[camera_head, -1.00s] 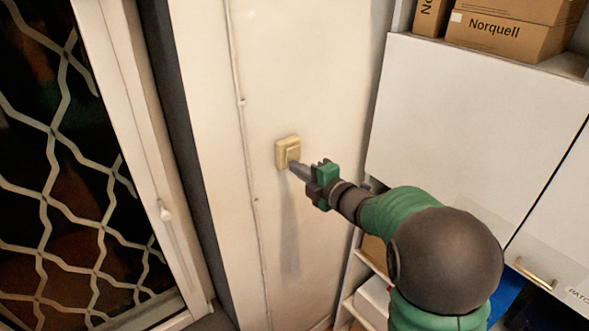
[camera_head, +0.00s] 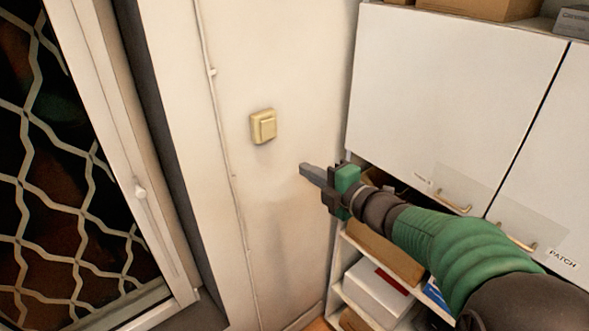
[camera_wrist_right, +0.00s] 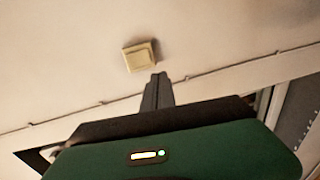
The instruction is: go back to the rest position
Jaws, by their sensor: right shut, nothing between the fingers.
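My right gripper (camera_head: 311,173) is shut and empty in the head view. Its arm comes in from the lower right. The fingertips are apart from the yellowish wall switch (camera_head: 263,126), below and to its right. In the right wrist view the closed fingers (camera_wrist_right: 157,84) point toward the wall, and the switch (camera_wrist_right: 140,56) shows just beyond the tips. My left gripper is in neither view.
A white cabinet (camera_head: 450,85) with two handles hangs on the right. Open shelves with boxes (camera_head: 377,291) stand below it, close to my right arm. A window with a metal lattice (camera_head: 55,180) is on the left. A thin cable (camera_head: 222,130) runs down the wall.

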